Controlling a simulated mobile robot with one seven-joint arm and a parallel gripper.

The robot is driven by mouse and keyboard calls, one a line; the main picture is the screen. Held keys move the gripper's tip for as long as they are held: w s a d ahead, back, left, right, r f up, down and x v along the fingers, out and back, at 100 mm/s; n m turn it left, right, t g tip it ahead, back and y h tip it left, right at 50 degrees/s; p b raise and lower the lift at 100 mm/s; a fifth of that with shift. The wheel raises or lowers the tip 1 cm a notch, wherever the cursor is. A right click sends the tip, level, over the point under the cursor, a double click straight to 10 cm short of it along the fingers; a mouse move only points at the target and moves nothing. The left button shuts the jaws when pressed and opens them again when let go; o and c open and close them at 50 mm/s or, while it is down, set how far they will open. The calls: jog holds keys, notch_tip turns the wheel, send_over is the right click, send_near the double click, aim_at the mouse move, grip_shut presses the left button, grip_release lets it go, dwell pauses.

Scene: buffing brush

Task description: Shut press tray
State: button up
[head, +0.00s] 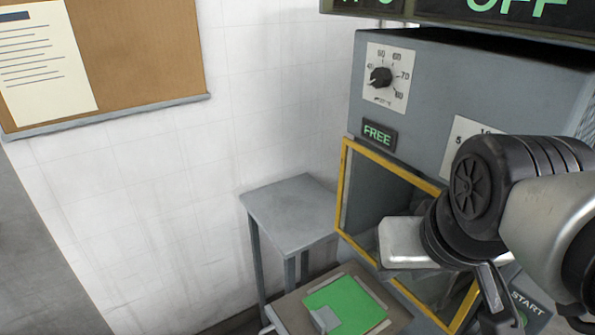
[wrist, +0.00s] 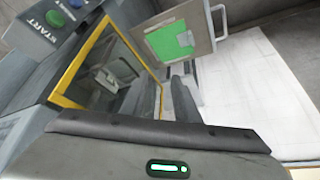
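The press tray (head: 295,311) is pulled out in front of the grey press (head: 450,100), below its yellow-framed opening. It carries a green sheet (head: 345,305) with a small grey piece on it. In the wrist view the tray (wrist: 203,38) shows at the top, with a pale bar handle (wrist: 223,20) on its right edge. The yellow-framed window (wrist: 72,72) is to its left. Whether the fingers are parted is unclear. My arm covers the press's lower right in the head view.
A small grey table (head: 290,207) stands left of the press, against the white wall. A cork board (head: 135,50) hangs on the wall. The press has a dial (head: 381,77), a FREE sign (head: 377,134) and a green START button (wrist: 55,18). Floor at left is clear.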

jog(key=shift+a+f, duration=0.2)
jog(key=c, duration=0.4)
jog(key=a+f+n+g+b, duration=0.1)
jog(key=a+f+n, duration=0.1)
jog(key=w+a+f+n+g+b, duration=0.1)
jog(key=a+n, duration=0.1)
jog(key=a+f+n+b, duration=0.1)
jog(key=a+f+n, duration=0.1)
jog(key=shift+w+a+f+g, duration=0.15)
jog(key=shift+a+f+g, duration=0.2)
jog(key=shift+g, duration=0.05)
grip_shut()
jog(key=s+a+f+n+t+h+b, duration=0.1)
jog(key=s+a+f+n+h+b, duration=0.3)
jog(key=a+f+n, duration=0.6)
jog(key=s+a+f+n+t+h+b, duration=0.1)
jog(key=s+a+f+n+h+b, duration=0.15)
jog(key=s+a+f+n, duration=0.75)
jog(key=w+d+f+b, duration=0.1)
jog(key=w+d+f, duration=0.1)
jog(key=w, duration=0.3)
jog(key=w+d+f+m, duration=0.1)
jog(key=w+d+f, duration=0.2)
jog(key=w, duration=0.3)
jog(key=shift+d+f+b, duration=0.15)
jog(key=shift+d+b, duration=0.25)
jog(key=shift+d, duration=0.05)
